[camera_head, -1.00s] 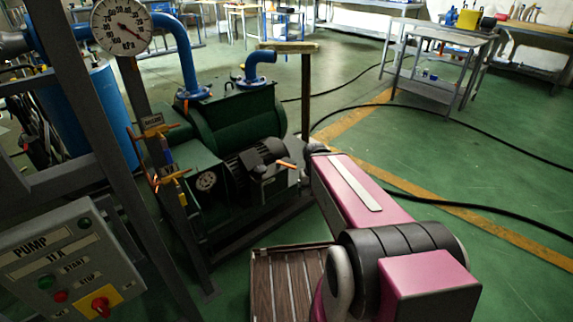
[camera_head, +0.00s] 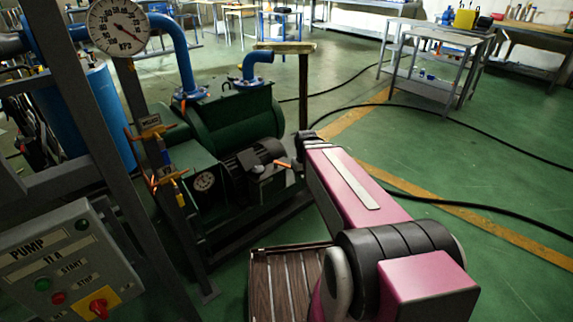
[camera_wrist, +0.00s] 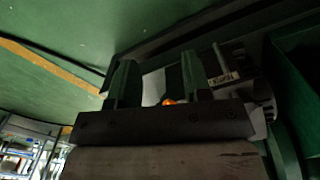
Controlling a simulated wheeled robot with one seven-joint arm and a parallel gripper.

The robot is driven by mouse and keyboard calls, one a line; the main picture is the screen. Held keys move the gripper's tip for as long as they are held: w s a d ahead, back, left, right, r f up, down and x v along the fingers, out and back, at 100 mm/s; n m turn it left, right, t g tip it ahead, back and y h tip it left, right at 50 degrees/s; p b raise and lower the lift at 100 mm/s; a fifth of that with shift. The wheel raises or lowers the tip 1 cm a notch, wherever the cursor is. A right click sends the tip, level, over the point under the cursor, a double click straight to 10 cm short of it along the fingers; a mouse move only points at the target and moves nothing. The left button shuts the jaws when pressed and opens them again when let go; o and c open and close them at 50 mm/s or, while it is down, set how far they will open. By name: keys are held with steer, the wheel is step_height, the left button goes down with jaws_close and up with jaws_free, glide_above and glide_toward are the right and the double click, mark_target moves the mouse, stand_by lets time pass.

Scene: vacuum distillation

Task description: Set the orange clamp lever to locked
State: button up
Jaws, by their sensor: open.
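An orange lever (camera_head: 285,165) sticks out beside the dark motor on the green pump unit in the head view. In the wrist view a small orange piece (camera_wrist: 168,101) shows low between my fingers, partly hidden by the gripper body; I take it to be the same lever, but its set position cannot be told. My gripper (camera_wrist: 158,76) is open, its two dark fingers apart with nothing visibly clamped between them. In the head view my gripper is hidden beyond the end of my pink arm, close to the lever.
A grey PUMP 11A control box (camera_head: 68,262) with a red knob stands front left. Valves with orange handles (camera_head: 168,178) stand on a post left of the pump (camera_head: 235,125). Open green floor lies right, crossed by hoses.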

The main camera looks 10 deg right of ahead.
steer(key=w+a+r+n, duration=0.2)
steer(key=w+r+n, duration=0.15)
steer(key=w, duration=0.45)
steer(key=w+a+r+n, duration=0.3)
steer(key=w+n, duration=0.1)
steer(key=w, duration=0.3)
step_height(320, 180, down, 10)
steer(key=shift+d+f, duration=0.1)
steer(key=shift+d, duration=0.05)
steer(key=shift+c, duration=0.3)
jaws_close()
